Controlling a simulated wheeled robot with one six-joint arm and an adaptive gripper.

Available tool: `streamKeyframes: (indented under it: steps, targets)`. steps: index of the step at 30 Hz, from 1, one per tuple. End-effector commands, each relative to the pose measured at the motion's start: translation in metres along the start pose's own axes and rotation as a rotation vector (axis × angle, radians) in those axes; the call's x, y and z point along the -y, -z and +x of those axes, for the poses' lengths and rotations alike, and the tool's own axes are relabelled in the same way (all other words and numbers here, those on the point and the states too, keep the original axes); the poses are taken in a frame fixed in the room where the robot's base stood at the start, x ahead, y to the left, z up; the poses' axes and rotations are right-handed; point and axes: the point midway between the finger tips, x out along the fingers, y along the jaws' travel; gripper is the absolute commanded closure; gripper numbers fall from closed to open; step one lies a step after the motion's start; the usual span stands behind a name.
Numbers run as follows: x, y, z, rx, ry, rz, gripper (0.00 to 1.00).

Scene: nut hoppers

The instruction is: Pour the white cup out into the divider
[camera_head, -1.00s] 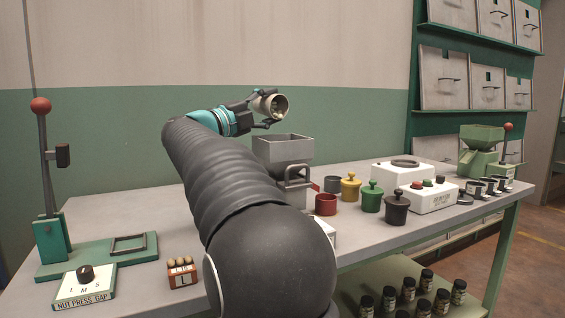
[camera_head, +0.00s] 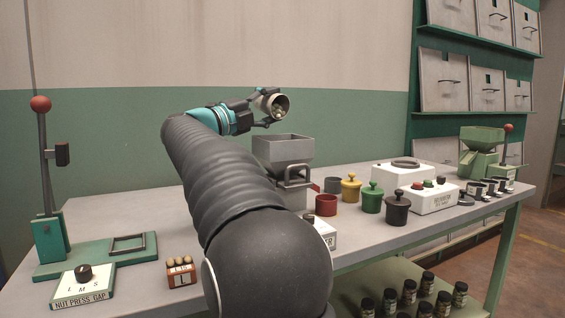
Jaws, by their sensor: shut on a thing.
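My gripper (camera_head: 262,112) is shut on the white cup (camera_head: 286,99), which looks pale grey-beige here. The cup lies tipped on its side, its mouth facing right and toward the camera. Several small pale pieces show inside near its lower rim. The cup is held in the air above a grey square hopper (camera_head: 283,151), which appears to be the divider. The hopper's open top is below the cup, with a gap between them. My arm hides the lower left part of the hopper.
Red (camera_head: 326,204), yellow (camera_head: 351,187), green (camera_head: 372,197) and dark (camera_head: 397,209) pots stand right of the hopper. A green lever press (camera_head: 50,240) stands at left. A white machine (camera_head: 404,174) and a green hopper (camera_head: 482,140) stand farther right on the bench.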

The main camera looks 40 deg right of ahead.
Motion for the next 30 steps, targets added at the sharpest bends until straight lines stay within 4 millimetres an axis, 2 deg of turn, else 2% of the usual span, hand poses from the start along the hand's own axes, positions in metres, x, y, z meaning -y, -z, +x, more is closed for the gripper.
streamKeyframes:
  steps: [30]
  targets:
    - [-0.0008, 0.0038, -0.0004, -0.024, 0.000, 0.107, 0.78]
